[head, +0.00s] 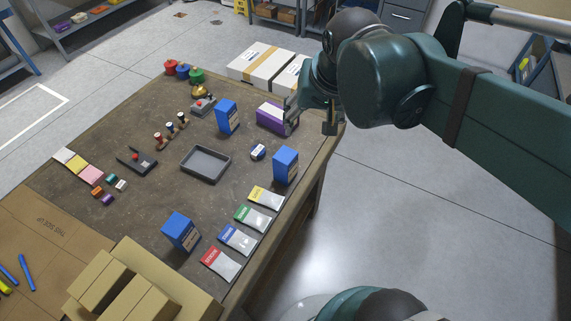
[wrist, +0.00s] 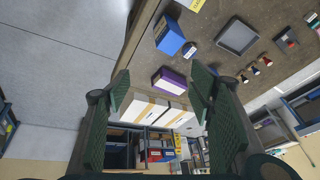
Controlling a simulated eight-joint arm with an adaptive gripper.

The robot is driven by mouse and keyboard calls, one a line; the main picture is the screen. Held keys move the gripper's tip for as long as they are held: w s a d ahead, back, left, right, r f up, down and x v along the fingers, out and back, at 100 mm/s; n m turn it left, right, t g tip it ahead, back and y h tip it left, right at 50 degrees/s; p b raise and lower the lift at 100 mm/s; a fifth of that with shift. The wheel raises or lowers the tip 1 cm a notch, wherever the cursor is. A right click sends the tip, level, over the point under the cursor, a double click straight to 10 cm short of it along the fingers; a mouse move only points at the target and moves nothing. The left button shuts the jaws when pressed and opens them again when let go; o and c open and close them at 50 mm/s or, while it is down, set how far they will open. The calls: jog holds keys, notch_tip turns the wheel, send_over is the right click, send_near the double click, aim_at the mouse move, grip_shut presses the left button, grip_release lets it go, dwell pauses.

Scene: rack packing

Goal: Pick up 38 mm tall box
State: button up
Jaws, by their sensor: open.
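Several boxes stand on the brown workbench (head: 130,190), and no heights can be read. A low purple box with a pale top (head: 272,117) lies near the right edge; it also shows between my fingers in the wrist view (wrist: 170,80). Taller blue boxes stand at the back (head: 227,117), at the right edge (head: 285,164) and at the front (head: 181,232). My gripper (head: 309,117) is open and empty, above and just right of the purple box at the bench's right edge.
A grey tray (head: 206,165) and a round blue-and-white tin (head: 258,152) sit mid-bench. Several coloured packets (head: 236,238) line the right edge. White cartons (head: 262,69) stand behind the bench. Brown cartons (head: 130,293) are at the front left.

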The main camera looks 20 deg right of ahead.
jog(key=w+a+m+g+p, duration=0.2)
jog(key=w+m, duration=0.1)
jog(key=w, duration=0.2)
jog(key=m+g+p, duration=0.2)
jog(key=m, duration=0.1)
send_near(286, 154)
jog(key=shift+g, duration=0.3)
notch_tip(286, 154, down, 9)
jog(key=shift+w+a+f, duration=0.15)
jog(key=shift+f, duration=0.1)
jog(key=shift+f, duration=0.1)
jog(key=shift+f, duration=1.2)
jog(key=shift+a+f+b, duration=0.1)
jog(key=shift+f+b, duration=0.6)
jog(key=shift+f, duration=1.9)
